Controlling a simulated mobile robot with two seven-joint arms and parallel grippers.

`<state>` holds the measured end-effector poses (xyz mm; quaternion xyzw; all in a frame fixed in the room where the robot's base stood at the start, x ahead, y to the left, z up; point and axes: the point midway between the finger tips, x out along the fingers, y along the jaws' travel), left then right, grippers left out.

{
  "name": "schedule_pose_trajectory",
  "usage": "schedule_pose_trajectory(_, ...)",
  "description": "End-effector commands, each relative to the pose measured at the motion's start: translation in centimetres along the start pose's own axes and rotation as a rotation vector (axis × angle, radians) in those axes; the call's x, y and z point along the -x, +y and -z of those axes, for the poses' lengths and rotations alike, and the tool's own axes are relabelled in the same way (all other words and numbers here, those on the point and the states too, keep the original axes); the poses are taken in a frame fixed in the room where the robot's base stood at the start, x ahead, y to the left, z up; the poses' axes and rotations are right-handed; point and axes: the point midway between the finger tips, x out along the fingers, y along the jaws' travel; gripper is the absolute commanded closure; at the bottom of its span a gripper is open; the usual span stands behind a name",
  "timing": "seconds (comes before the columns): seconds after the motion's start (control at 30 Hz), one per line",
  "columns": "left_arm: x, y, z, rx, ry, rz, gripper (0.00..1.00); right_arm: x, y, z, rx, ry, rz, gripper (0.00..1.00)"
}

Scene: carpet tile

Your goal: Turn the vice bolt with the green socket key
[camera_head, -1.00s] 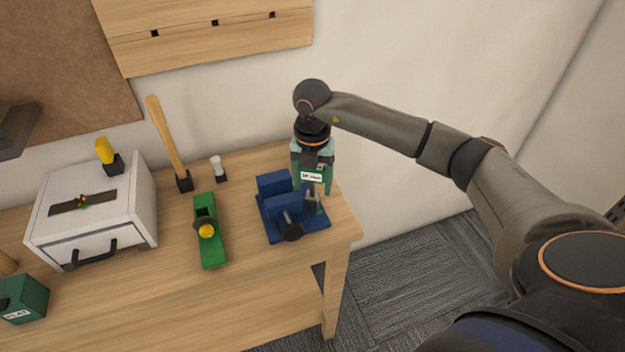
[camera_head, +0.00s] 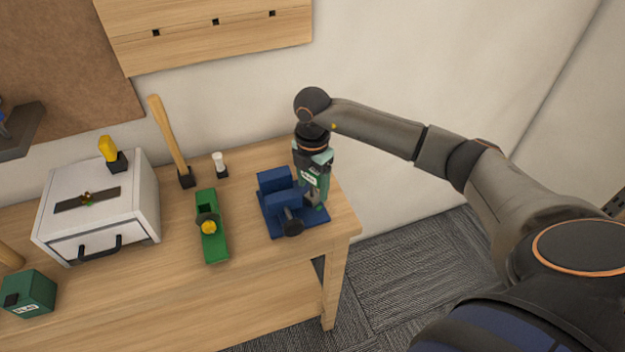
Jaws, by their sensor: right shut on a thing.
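The blue vice (camera_head: 280,199) stands at the right end of the wooden workbench, with a dark round knob at its front. My right gripper (camera_head: 315,195) points down over the vice's right side and is shut on the green socket key (camera_head: 309,178). A green part with a white label shows between the fingers. The key's lower end is down at the vice, but the bolt is hidden behind the gripper and key. I cannot tell how fully the key sits on the bolt. My left gripper is not in view.
A green plane with a yellow knob (camera_head: 208,227) lies left of the vice. Behind it stand a wooden-handled tool (camera_head: 168,135) and a small white-topped tool (camera_head: 219,160). A white drawer box (camera_head: 100,222) and green block (camera_head: 30,293) are farther left. The bench front is clear.

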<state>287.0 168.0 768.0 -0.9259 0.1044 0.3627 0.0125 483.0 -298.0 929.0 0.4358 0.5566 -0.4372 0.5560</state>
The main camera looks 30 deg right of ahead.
Motion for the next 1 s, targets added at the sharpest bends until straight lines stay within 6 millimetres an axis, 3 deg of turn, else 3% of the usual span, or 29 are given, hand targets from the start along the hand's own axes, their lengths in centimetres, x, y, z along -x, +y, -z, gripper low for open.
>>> schedule_pose_trajectory(0.4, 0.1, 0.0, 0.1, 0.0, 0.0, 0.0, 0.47, 0.2, 0.1, -0.1, -0.024, -0.001, -0.005, 1.0)
schedule_pose_trajectory(0.63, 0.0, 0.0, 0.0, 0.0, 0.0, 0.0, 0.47, 0.3, 0.1, -0.1, 0.079, -0.001, -0.005, 1.0)
schedule_pose_trajectory(1.0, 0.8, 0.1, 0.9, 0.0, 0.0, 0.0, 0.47, 2.8, 0.1, -0.1, 0.078, -0.001, -0.005, 1.0)
